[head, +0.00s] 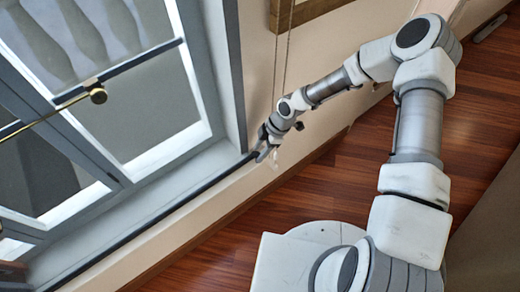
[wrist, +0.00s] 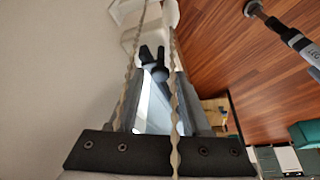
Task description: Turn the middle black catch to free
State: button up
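My gripper (head: 263,150) is low by the wall, just right of the window's lower corner. In the wrist view its two grey fingers (wrist: 157,85) stand apart, with a gap between them. A small black piece with a rounded end (wrist: 156,66) shows between the fingertips, in front of a white part; it may be a black catch. I cannot tell whether the fingers touch it, which catch it is or which way it is turned. In the head view the gripper hides this spot, and no row of catches can be made out.
Two thin beaded cords (head: 280,60) hang down the wall beside my gripper and cross the wrist view (wrist: 174,95). The grey-framed window (head: 215,80) with a brass handle (head: 97,93) is at left. The wooden floor (head: 345,180) is open at right.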

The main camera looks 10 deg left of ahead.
grip_shut()
jog(key=m+t+b, duration=0.1)
jog(key=m+b, duration=0.3)
jog(key=shift+s+f+t, duration=0.2)
jog(key=shift+t, duration=0.2)
jog(key=m+t+b, duration=0.1)
jog(key=m+b, duration=0.2)
jog(key=m+t+b, duration=0.1)
jog(key=m+b, duration=0.1)
jog(key=m, duration=0.1)
jog(key=shift+s+b, duration=0.2)
jog(key=shift+b, duration=0.2)
jog(key=m+b, duration=0.1)
jog(key=m+t+b, duration=0.1)
jog(key=m+b, duration=0.1)
jog(key=shift+s+a+m+h, duration=0.15)
jog(key=shift+m+h, duration=0.15)
jog(key=shift+s+a+r+m+t+h+b, duration=0.15)
jog(key=shift+m+t+h+b, duration=0.15)
jog(key=shift+m, duration=0.6)
jog(key=shift+w+d+r+m+t+h+b, duration=0.1)
jog(key=shift+m+t+h+b, duration=0.15)
jog(key=shift+m, duration=0.65)
